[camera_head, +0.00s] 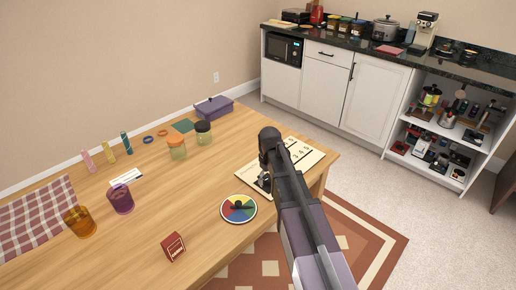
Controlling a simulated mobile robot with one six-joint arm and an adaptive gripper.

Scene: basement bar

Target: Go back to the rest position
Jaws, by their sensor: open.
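My arm comes up from the lower right in the head view and reaches over the right end of the wooden table (150,231). My gripper (264,181) is at the arm's far end, over the left part of a cream number board (305,155). The gripper is small and dark here, partly hidden by the arm, and looks open with nothing seen in it. I cannot tell how far above the board it is.
A colour spinner (231,212) and a small red box (173,246) lie near the gripper. Jars (177,149), purple (121,199) and orange (80,221) glasses, and a purple case (213,108) stand further left and back. A counter (360,45) with shelves is behind; carpet is free between.

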